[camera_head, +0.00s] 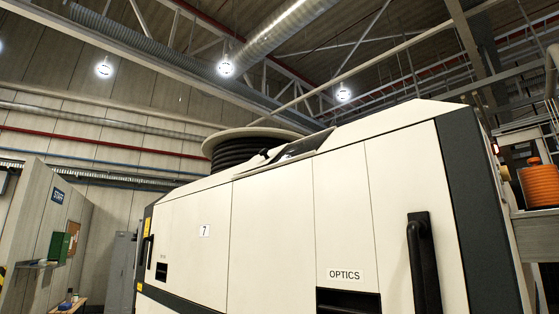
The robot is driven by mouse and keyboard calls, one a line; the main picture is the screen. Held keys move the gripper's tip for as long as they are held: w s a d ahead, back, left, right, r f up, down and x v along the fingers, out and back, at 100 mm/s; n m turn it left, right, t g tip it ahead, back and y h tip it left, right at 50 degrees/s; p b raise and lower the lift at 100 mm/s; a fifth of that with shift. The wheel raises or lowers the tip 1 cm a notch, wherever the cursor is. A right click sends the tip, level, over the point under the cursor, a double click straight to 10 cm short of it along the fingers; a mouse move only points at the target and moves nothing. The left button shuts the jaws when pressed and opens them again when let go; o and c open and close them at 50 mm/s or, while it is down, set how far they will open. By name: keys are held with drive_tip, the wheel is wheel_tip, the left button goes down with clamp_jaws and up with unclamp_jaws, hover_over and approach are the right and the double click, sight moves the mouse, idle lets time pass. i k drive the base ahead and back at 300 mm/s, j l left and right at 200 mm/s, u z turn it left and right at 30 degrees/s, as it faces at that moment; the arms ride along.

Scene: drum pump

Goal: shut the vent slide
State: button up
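I cannot make out a vent slide or a drum pump for certain in this view. A large cream cabinet (270,230) fills the middle and right. It has a label reading OPTICS (345,275) above a dark slot (348,301), cut off by the bottom edge. An orange ribbed container (539,184) stands on a shelf at the far right; its lower surroundings are partly hidden. My gripper is not in view.
The cabinet has a black upright handle (424,265) at the right. A reel of black hose (250,146) sits on top. At the left are a partition wall (35,230), a green box (57,248) and a low bench (68,306). Pipes and lamps hang overhead.

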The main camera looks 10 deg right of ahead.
sight(264, 156)
drive_tip(key=j, duration=0.5)
drive_tip(key=i+j+u, duration=0.1)
drive_tip(key=i+j, duration=0.2)
drive_tip(key=i, duration=0.15)
drive_tip(key=i+j, duration=0.3)
drive_tip(key=i, duration=0.2)
drive_tip(key=i+j+u, duration=0.15)
drive_tip(key=i+j, duration=0.15)
drive_tip(key=i, duration=0.15)
